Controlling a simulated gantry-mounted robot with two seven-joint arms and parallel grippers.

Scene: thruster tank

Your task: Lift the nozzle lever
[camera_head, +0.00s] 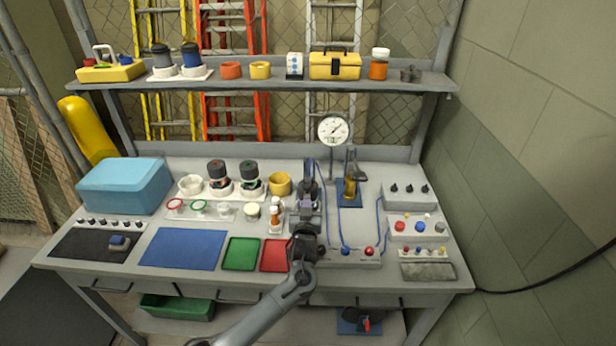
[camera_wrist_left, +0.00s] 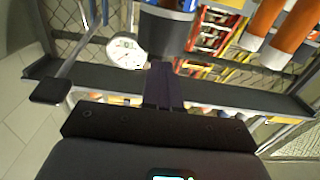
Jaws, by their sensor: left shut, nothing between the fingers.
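My left arm comes in from the bottom of the head view. Its gripper (camera_head: 306,203) is over the middle of the bench, in front of the dial gauge. In the left wrist view the dark fingers (camera_wrist_left: 163,86) are together with nothing between them. A dark grey cylinder (camera_wrist_left: 166,32) shows just beyond the fingertips; I cannot tell whether they touch it. I cannot pick out the nozzle lever for certain. A small upright device with an amber body (camera_head: 350,187) stands on a blue pad to the right of my gripper. My right gripper is not in view.
The round dial gauge (camera_head: 333,130) stands at the back; it also shows in the wrist view (camera_wrist_left: 125,52). Blue hoses run near a box with blue and red knobs (camera_head: 357,258). Control boxes (camera_head: 417,227) stand at the right. A blue mat (camera_head: 182,250) lies bare at the left.

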